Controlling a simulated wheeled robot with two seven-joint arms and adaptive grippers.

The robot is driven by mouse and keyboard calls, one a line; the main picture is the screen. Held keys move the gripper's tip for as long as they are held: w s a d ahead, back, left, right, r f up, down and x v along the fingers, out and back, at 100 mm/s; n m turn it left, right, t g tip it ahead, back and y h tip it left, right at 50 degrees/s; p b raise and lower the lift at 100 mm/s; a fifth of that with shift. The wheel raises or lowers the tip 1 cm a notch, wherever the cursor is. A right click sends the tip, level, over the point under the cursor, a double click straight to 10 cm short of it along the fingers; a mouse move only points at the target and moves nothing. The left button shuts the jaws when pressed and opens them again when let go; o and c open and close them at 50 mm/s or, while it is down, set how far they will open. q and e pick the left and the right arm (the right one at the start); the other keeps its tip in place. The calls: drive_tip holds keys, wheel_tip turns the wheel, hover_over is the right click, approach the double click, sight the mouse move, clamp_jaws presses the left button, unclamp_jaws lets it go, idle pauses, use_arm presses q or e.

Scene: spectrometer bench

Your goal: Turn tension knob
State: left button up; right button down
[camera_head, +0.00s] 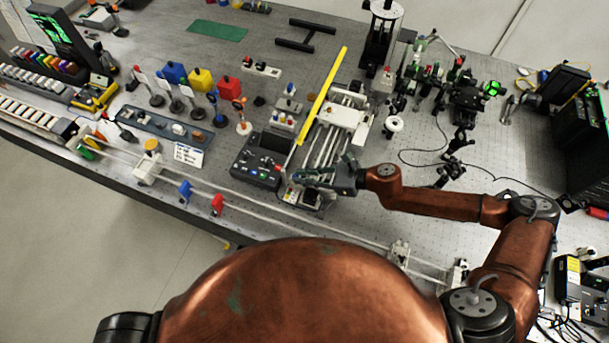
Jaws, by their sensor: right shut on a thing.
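My right gripper (300,179) reaches in from the right, low over the near end of a rail apparatus (322,148) with pale parallel bars and a white carriage. Its fingers are shut on a small part there, most likely the tension knob, which is too small and too covered by the fingers to make out. A long yellow bar (322,95) slants up and away above the apparatus. My left gripper is out of view.
A black control box (258,163) with a screen and buttons stands just left of the gripper. A long rail with blue and red holders (217,204) runs along the bench's front edge. Optical mounts (462,100) crowd the right. Coloured blocks (200,79) stand back left.

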drive_tip(key=shift+d, duration=0.25)
drive_tip(key=shift+a, duration=0.15)
drive_tip(key=shift+s, duration=0.1)
drive_tip(key=shift+a, duration=0.1)
drive_tip(key=shift+s+m+t+p, duration=0.2)
drive_tip(key=shift+m+t+p, duration=0.3)
drive_tip(key=shift+p, duration=0.2)
